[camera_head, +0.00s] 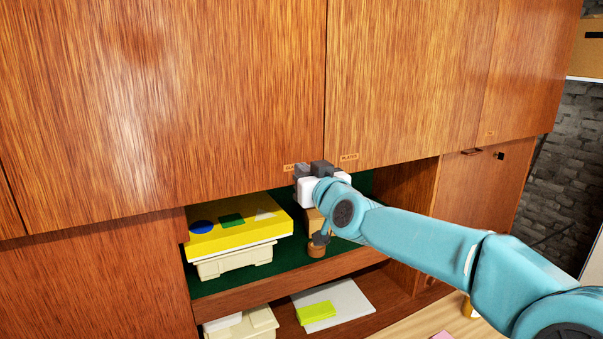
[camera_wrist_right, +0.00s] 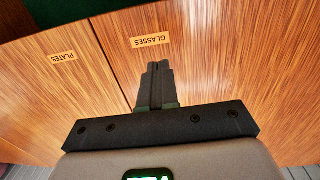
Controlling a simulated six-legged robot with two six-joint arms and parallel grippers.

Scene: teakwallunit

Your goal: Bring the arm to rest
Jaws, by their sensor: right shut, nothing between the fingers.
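My right arm, teal, reaches in from the lower right in the head view. Its gripper (camera_head: 318,170) is at the lower edge of the upper cabinet doors, near the seam between them. In the right wrist view the dark fingers (camera_wrist_right: 156,85) are together with nothing between them, in front of the wooden door with the GLASSES label (camera_wrist_right: 150,41). The PLATES label (camera_wrist_right: 62,57) is on the neighbouring door. Both upper doors look closed. Whether the fingertips touch the door I cannot tell. My left gripper is not in view.
Below the doors is an open green-lined niche with a yellow box (camera_head: 240,235) on a cream container (camera_head: 235,262). A small brown object (camera_head: 317,249) stands beside them. A lower shelf holds a grey board (camera_head: 345,302) and a lime-green item (camera_head: 316,312). A stone wall is at right.

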